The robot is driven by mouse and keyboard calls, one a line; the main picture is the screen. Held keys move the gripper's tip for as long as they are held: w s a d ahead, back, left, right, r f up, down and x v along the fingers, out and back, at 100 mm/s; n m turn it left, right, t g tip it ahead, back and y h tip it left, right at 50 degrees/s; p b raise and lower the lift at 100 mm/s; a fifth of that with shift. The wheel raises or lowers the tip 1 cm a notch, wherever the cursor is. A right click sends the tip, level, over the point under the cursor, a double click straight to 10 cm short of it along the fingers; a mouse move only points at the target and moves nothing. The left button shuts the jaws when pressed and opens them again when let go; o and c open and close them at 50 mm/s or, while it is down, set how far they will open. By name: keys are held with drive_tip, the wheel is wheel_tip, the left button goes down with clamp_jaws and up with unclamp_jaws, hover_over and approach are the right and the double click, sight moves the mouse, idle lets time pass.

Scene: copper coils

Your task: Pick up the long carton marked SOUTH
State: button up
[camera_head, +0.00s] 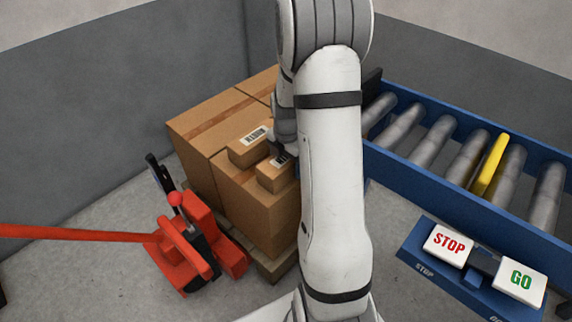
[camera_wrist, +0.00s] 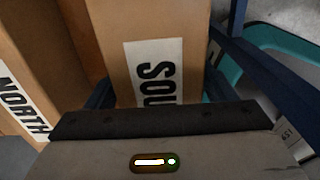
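The long carton marked SOUTH (camera_wrist: 118,40) is brown, with a white label showing part of the word, upside down and sideways, in the wrist view. The lower part of the label is hidden by my gripper's dark body. My gripper (camera_wrist: 158,92) has one dark blue finger at each side of this carton. A thin gap seems to show at the right finger, so it looks open around the carton. In the head view my gripper (camera_head: 281,147) is by two small labelled cartons on a stack, mostly hidden by my arm. I cannot tell there which carton is SOUTH.
A carton marked NORTH (camera_wrist: 30,40) is close on the left. A teal bin (camera_wrist: 262,38) is at the right. Large boxes (camera_head: 240,200) stand on a pallet beside a red pallet jack (camera_head: 185,250). A blue roller conveyor (camera_head: 440,190) and a STOP/GO panel (camera_head: 420,262) are at right.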

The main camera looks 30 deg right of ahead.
drive_tip(key=c, duration=1)
